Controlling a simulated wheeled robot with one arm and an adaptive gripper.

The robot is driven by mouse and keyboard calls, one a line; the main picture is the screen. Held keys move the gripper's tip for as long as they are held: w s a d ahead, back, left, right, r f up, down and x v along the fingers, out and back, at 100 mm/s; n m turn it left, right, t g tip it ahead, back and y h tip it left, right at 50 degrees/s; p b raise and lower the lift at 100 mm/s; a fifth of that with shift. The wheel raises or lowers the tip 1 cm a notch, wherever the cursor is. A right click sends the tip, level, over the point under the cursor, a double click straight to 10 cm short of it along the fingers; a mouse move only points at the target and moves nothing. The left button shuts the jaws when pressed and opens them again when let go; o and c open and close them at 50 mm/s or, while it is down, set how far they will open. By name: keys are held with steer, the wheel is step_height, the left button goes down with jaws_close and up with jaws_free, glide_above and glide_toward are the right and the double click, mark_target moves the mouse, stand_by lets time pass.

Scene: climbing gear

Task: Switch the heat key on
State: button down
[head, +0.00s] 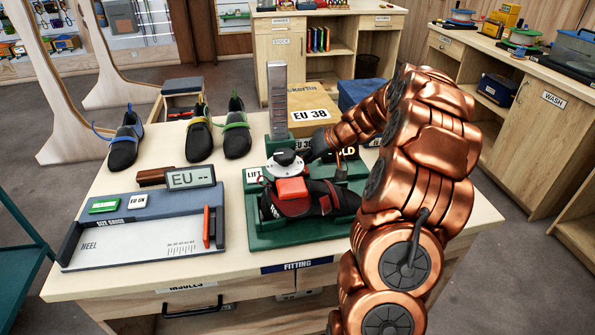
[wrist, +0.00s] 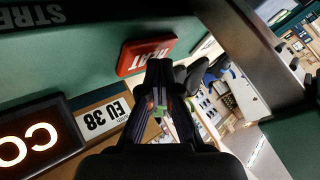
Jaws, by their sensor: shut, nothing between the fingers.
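The red heat key (wrist: 147,54), lettered HEAT, sits on a green panel in the wrist view. My gripper (wrist: 160,72) is shut and empty, its tips at the key's lower right edge in that view. I cannot tell whether they touch it. A dark display (wrist: 35,142) with glowing letters starting "CO" is beside the key; in the head view its lit end reads "OLD" (head: 344,152). In the head view my gripper (head: 309,154) is over the back of the green fitting stand (head: 262,226), and I cannot make out the heat key there.
A dark shoe with a red patch (head: 292,189) lies in the stand, beneath a white dial (head: 284,163). A grey upright column (head: 277,100) and an EU 38 box (head: 315,100) stand behind. A size gauge (head: 140,235) and several shoes (head: 125,145) occupy the table's left.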

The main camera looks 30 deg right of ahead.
steer(key=shift+f, duration=0.15)
stand_by(0.3)
steer(key=shift+r+b, duration=0.3)
steer(key=shift+r, duration=0.3)
steer(key=shift+r+p, duration=0.75)
steer(key=shift+r, duration=2.3)
